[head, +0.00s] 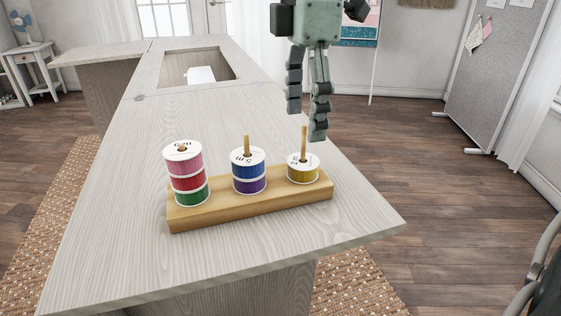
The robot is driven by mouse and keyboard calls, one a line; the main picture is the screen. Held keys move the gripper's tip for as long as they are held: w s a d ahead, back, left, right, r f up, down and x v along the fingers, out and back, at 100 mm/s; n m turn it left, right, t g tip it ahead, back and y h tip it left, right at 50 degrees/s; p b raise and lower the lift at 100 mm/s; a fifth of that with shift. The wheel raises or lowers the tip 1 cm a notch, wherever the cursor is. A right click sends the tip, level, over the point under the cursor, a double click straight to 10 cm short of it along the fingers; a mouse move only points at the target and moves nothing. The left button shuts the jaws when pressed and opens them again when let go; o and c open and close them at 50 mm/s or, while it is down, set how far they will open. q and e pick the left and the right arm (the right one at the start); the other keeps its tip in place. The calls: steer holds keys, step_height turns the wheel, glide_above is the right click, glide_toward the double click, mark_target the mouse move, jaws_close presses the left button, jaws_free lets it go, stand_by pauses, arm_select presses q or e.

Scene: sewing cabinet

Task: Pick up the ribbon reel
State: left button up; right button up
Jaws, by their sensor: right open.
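A wooden stand (250,206) with three pegs rests near the right end of the tabletop. Its left peg holds a stack of three ribbon reels: a pink reel (184,161) on top, a red reel (188,181) and a green reel (193,195). Its middle peg holds a blue reel (249,169) above a purple reel (251,185). Its right peg holds a single yellow reel (303,174), with the peg sticking up above it. My right gripper (306,125) is open and empty, fingers pointing down above the yellow reel and apart from it. My left gripper is not in view.
The pale wooden cabinet top (115,190) is clear to the left of the stand. A rectangular opening with a white object (200,75) inside lies at the back. A grey chair (546,280) stands at the lower right, apart from the cabinet.

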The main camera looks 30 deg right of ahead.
mark_target(304, 153)
steer(key=f, duration=0.7)
steer(key=shift+w+d+f, duration=0.15)
steer(key=shift+d+f, duration=0.05)
steer(key=shift+f, duration=0.15)
steer(key=c, duration=1.1)
steer(key=shift+r, duration=0.15)
